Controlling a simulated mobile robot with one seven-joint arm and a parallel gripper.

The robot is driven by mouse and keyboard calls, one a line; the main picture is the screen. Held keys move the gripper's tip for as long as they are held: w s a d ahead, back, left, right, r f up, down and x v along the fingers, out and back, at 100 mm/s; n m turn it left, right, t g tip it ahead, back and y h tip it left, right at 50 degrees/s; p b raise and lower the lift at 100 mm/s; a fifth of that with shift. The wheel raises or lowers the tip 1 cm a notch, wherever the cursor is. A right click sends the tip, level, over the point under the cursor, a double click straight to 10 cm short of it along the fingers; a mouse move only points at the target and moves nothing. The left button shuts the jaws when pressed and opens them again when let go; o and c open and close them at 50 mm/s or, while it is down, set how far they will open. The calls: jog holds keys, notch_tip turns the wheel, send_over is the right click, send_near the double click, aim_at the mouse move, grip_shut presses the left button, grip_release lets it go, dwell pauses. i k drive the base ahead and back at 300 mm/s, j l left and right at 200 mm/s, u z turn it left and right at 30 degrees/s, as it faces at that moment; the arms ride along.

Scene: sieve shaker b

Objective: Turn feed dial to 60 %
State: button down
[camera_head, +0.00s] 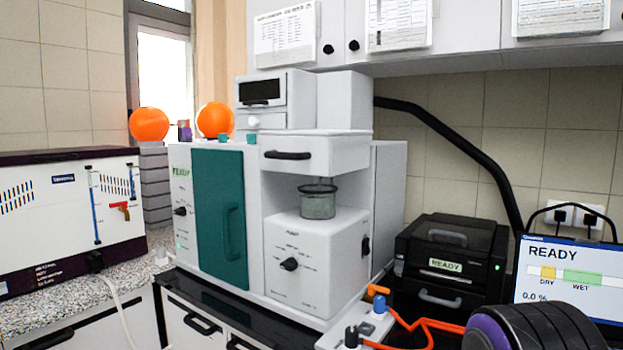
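The white machine (300,200) stands in the middle of the bench and has several knobs. A black pointer dial (289,264) sits on the front of its lower white block, with small marks and lettering around it. Another black knob (180,211) is on the left panel, below a READY label. A dark knob (365,246) is on the block's right side. The lettering is too small to tell which is the feed dial or what it is set to.
A teal door (220,217) with a handle fills the machine's left half. A glass jar (318,203) sits above the dial block. A small box with an orange lever (377,303) and orange cable stands in front. A black READY device (450,262) and a display (566,278) are right.

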aim_at(182, 212)
jog(key=u, duration=0.6)
jog(key=i+j+u, duration=0.3)
jog(key=u, duration=0.15)
jog(key=i+j+u, duration=0.15)
jog(key=i+u, duration=0.25)
